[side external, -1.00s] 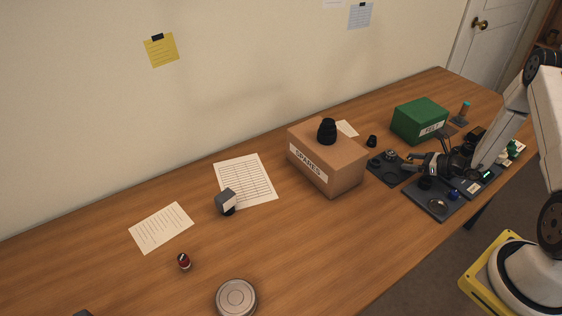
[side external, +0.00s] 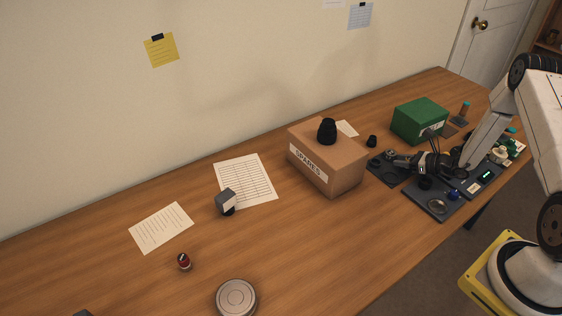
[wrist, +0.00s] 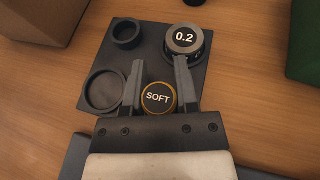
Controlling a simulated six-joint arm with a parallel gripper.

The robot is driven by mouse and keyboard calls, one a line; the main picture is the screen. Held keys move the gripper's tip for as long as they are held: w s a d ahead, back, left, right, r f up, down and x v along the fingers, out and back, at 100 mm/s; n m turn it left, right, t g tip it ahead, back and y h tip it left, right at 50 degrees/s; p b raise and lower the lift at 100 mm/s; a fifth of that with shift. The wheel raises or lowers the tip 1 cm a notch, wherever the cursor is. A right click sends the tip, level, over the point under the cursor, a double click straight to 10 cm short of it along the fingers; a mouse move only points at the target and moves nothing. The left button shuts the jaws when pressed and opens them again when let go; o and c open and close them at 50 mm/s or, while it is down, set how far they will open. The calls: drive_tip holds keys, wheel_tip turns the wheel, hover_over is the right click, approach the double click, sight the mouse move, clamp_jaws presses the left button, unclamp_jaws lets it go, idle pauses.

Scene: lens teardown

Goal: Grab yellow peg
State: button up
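In the wrist view, a round piece with a yellow rim and a black top marked SOFT (wrist: 158,97) lies between the two fingers of my gripper (wrist: 158,62). It is the only yellow piece near my gripper. The fingers are spread, with the right one very near or touching its rim; I cannot tell which. Its lower body is hidden, so I cannot see whether it is peg-shaped. In the side view my gripper (side external: 394,160) is low over the dark tray, and the yellow piece cannot be made out there.
The dark tray (wrist: 148,75) has empty rings at left and a knob marked 0.2 (wrist: 185,39) just beyond my right finger. A SPARES box (side external: 340,172) stands left of my gripper, a green box (side external: 415,116) behind. A second dark tray (side external: 421,205) is in front.

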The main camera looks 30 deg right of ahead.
clamp_jaws()
drive_tip(key=shift+r, duration=0.1)
drive_tip(key=shift+r, duration=1)
drive_tip(key=s+a+r, duration=0.6)
drive_tip(key=s+r, duration=0.4)
drive_tip(key=s, duration=0.2)
drive_tip(key=shift+s+r, duration=0.3)
drive_tip(key=shift+r, duration=0.1)
drive_tip(key=shift+a, duration=0.1)
